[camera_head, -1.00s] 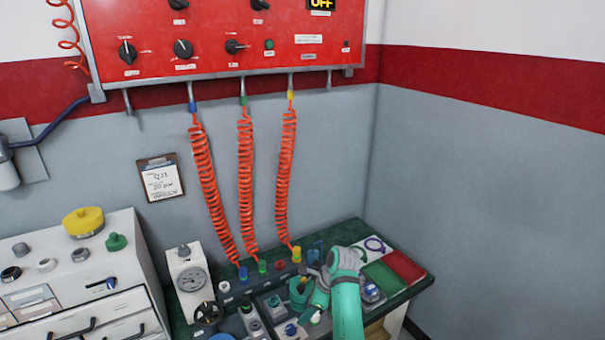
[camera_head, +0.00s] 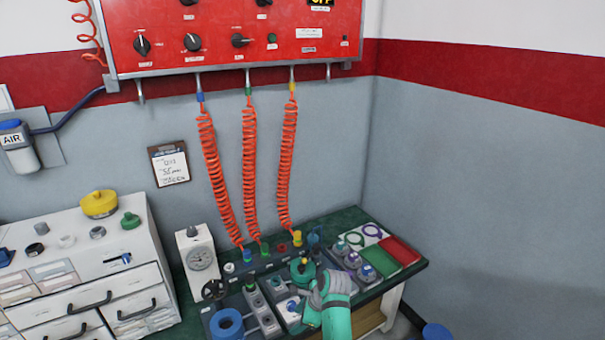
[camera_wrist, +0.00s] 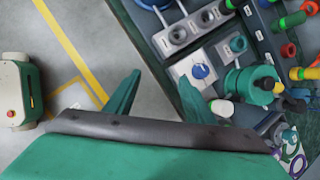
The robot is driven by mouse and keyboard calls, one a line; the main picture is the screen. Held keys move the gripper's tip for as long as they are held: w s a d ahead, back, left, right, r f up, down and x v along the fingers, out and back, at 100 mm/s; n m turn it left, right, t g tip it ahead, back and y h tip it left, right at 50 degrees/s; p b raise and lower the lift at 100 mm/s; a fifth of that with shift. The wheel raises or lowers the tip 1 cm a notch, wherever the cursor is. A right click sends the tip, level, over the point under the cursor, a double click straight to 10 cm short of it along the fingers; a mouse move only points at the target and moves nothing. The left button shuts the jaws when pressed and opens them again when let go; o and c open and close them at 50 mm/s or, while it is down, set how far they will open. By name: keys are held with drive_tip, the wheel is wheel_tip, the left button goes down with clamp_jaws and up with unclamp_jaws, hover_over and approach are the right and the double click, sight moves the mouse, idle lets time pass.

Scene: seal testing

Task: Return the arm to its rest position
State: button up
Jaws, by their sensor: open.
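My gripper (camera_head: 315,287) is at the end of my teal arm, low in the head view, over the front part of the green bench (camera_head: 349,216). In the wrist view my gripper (camera_wrist: 155,95) shows two teal fingers spread wide apart with nothing between them. Below the fingers are the grey floor and the bench's front edge. A teal round fitting (camera_wrist: 250,84) sits on the bench to the right of the fingers; it also shows just behind my gripper in the head view (camera_head: 302,268). I cannot tell the exact gap between my gripper and the bench fixtures.
Orange coiled hoses (camera_head: 248,170) hang from the red panel (camera_head: 220,50) to the bench back. A gauge box (camera_head: 196,262) and drawer cabinet (camera_head: 90,270) stand left. Red and green pads (camera_head: 400,251) lie right. Open floor with yellow lines (camera_wrist: 70,50) shows left in the wrist view.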

drive_tip(key=s+a+f+n+t, duration=0.2)
drive_tip(key=s+a+f, duration=0.2)
drive_tip(key=f, duration=0.4)
drive_tip(key=s+a+f+n+t+h, duration=0.1)
drive_tip(key=s+f+n+t, duration=0.2)
drive_tip(key=s, duration=0.7)
drive_tip(key=s+a+f+n+t+h, duration=0.15)
drive_tip(key=s+f, duration=0.25)
drive_tip(key=s, duration=0.6)
drive_tip(key=s+d+r+n+t, duration=0.1)
drive_tip(key=s+r+n, duration=0.1)
drive_tip(key=s, duration=0.3)
drive_tip(key=s+d+r+n+t, duration=0.1)
drive_tip(key=s+d+n, duration=0.1)
drive_tip(key=s, duration=0.3)
drive_tip(key=s+d+r+n+t+h, duration=0.1)
drive_tip(key=s+r+n, duration=0.3)
drive_tip(key=s+r, duration=0.5)
drive_tip(key=s+d+r+n+t+h, duration=0.1)
drive_tip(key=s+d+r+n+t, duration=0.2)
drive_tip(key=s+r, duration=0.5)
wheel_tip(320, 180, up, 5)
drive_tip(key=shift+s+d+r+n, duration=0.15)
drive_tip(key=shift+s+d+n, duration=0.3)
drive_tip(key=shift+n, duration=0.7)
drive_tip(key=shift+t, duration=0.25)
